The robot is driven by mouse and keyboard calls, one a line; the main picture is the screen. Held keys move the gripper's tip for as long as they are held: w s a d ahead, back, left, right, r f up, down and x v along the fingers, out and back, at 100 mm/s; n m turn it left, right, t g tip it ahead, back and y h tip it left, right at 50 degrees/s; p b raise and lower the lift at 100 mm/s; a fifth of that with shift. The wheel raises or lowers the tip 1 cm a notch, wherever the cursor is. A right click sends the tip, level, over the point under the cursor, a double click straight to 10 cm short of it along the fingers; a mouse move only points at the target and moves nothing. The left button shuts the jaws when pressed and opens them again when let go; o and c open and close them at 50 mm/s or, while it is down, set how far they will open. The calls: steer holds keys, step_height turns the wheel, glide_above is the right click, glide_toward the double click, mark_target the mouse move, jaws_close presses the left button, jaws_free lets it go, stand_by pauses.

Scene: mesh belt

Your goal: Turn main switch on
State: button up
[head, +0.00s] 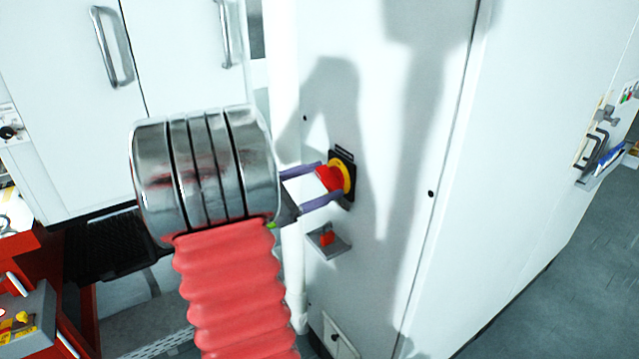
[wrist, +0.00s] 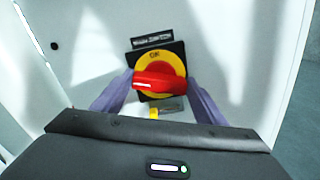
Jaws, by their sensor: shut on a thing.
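The main switch has a red handle (head: 328,179) on a yellow disc (head: 349,174) and a black plate (head: 344,156), mounted on a white cabinet face. In the wrist view the red handle (wrist: 160,82) lies roughly crosswise in front of the yellow disc (wrist: 158,62), with a dark label (wrist: 152,40) above it. My gripper (head: 330,178) has its two purple fingers on either side of the handle and is shut on it. In the wrist view my gripper (wrist: 160,79) holds the handle between its fingertips. The lower part of the plate is partly hidden.
A small grey ledge with a red item (head: 327,237) sticks out just below the switch. White cabinet doors with a metal handle (head: 112,48) stand at left, and a red cart (head: 50,300) is at lower left. Open grey floor (head: 570,285) lies at right.

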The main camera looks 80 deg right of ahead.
steer(key=m, duration=0.7)
steer(key=shift+s, duration=0.1)
steer(key=m, duration=0.6)
steer(key=shift+f+m, duration=0.3)
steer(key=shift+m, duration=0.1)
steer(key=shift+s+a, duration=0.1)
steer(key=o, duration=1.1)
steer(key=shift+c, duration=0.2)
steer(key=v, duration=1.3)
steer(key=shift+w+a, duration=0.25)
steer(key=shift+w, duration=0.1)
